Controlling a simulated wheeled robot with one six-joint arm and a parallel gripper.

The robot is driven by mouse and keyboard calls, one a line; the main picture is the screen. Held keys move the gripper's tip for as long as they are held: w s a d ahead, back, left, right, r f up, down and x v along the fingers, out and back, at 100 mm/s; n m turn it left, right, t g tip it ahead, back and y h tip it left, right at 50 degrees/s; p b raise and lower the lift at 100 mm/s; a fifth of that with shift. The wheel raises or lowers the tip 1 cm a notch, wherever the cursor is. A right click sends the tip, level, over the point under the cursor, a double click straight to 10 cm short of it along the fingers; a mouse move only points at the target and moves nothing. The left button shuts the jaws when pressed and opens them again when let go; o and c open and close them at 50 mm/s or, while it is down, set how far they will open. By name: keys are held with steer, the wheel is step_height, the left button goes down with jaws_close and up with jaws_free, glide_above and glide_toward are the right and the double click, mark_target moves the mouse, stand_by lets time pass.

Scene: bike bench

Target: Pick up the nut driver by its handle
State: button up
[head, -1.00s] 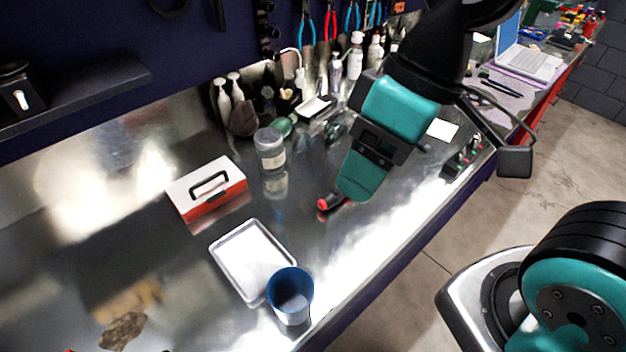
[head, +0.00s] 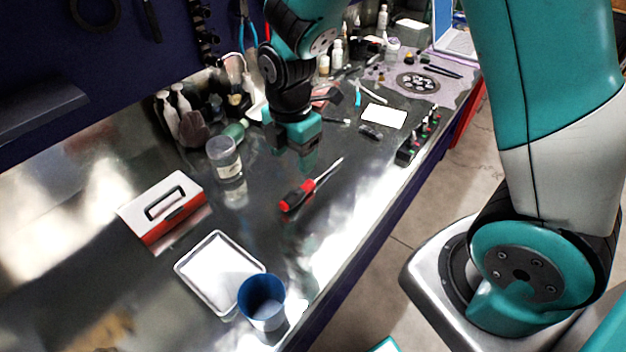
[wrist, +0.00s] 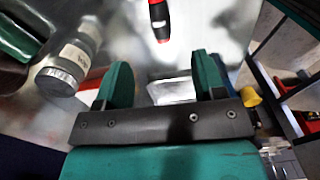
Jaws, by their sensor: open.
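The nut driver (head: 299,194) lies on the shiny metal bench, with a red and black handle toward the lower left and a thin shaft pointing to the upper right. Its handle also shows at the top of the wrist view (wrist: 159,18), beyond the fingertips. My gripper (head: 303,158) is above the bench, up and behind the handle in the head view. In the wrist view its two teal fingers (wrist: 162,82) stand apart with nothing between them. My gripper is not touching the tool.
A clear jar (head: 224,158) stands left of my gripper. A red and white toolbox (head: 163,207), a white tray (head: 218,272) and a blue cup (head: 262,302) are to the lower left. A socket rack (head: 418,140) stands to the right. Bench around the tool is clear.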

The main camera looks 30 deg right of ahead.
mark_target(294, 193)
step_height(294, 193, down, 7)
steer(key=shift+r+p, duration=0.2)
steer(key=shift+p, duration=0.3)
steer(key=shift+a+f+p, duration=0.15)
steer(key=shift+f+p, duration=0.4)
steer(key=shift+f, duration=0.8)
steer(key=shift+a+f+p, duration=0.1)
steer(key=shift+f+p, duration=0.4)
steer(key=shift+f, duration=0.8)
steer(key=c, duration=1)
